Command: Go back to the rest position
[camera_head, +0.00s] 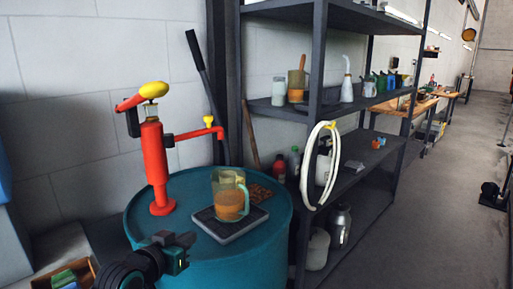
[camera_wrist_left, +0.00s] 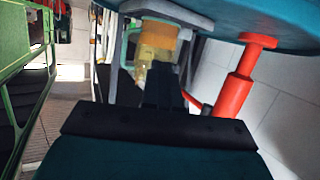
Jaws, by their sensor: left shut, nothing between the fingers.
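My left gripper (camera_head: 184,243) is in the lower left of the head view, in front of the near rim of a blue drum (camera_head: 262,252). It is shut and empty. In the left wrist view, which looks upside down, its dark fingers (camera_wrist_left: 162,88) are together, with the jug beyond them. The clear jug (camera_head: 229,197), part-filled with orange-brown liquid, stands on a dark flat tray (camera_head: 213,230) on the drum. The jug also shows in the left wrist view (camera_wrist_left: 157,42). My right gripper is in neither view.
A red hand pump (camera_head: 155,165) with a yellow knob stands on the drum, its spout reaching toward the jug. Dark metal shelving (camera_head: 318,90) with a hanging white hose (camera_head: 311,180) stands right of the drum. Clear floor (camera_head: 440,225) lies farther right. A box (camera_head: 65,276) sits lower left.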

